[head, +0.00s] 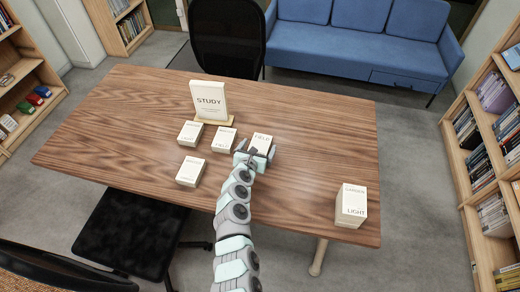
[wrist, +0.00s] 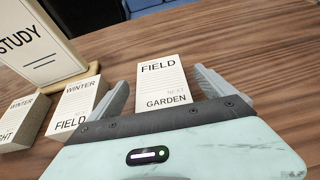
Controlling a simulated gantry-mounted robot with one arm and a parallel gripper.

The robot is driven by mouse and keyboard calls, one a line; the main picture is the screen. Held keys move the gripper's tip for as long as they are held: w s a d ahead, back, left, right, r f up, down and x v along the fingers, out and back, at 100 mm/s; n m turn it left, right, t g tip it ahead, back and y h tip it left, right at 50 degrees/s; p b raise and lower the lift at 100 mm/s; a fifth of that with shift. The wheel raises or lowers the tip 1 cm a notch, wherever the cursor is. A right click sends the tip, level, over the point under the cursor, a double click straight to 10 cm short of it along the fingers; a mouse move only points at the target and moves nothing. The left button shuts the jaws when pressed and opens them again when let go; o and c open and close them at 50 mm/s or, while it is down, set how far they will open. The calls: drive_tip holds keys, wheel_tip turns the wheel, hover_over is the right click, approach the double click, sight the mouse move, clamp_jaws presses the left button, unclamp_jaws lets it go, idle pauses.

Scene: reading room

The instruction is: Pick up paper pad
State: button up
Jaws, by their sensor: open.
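A white paper pad (head: 261,143) printed FIELD lies on the wooden table just beyond my gripper (head: 256,154). In the wrist view this pad (wrist: 162,84) reads FIELD at the top and GARDEN at the bottom. My gripper (wrist: 163,86) is open, with one finger on each side of the pad. Similar pads lie to the left: one marked WINTER and FIELD (head: 224,139), and two more (head: 190,133), (head: 190,171).
A STUDY sign (head: 209,101) stands on a wooden base behind the pads. A taller pad stack marked GARDEN and LIGHT (head: 351,206) stands at the table's right front corner. The table (head: 320,140) is clear between. A black chair (head: 228,40) stands behind it.

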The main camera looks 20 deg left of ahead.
sight(262, 142)
drive_tip(key=shift+w+f, duration=0.5)
drive_tip(key=shift+w, duration=0.1)
drive_tip(key=shift+w+a+b, duration=0.15)
drive_tip(key=shift+w+b, duration=0.3)
drive_tip(key=shift+w, duration=0.1)
drive_tip(key=shift+c, duration=0.4)
drive_tip(key=c, duration=1.5)
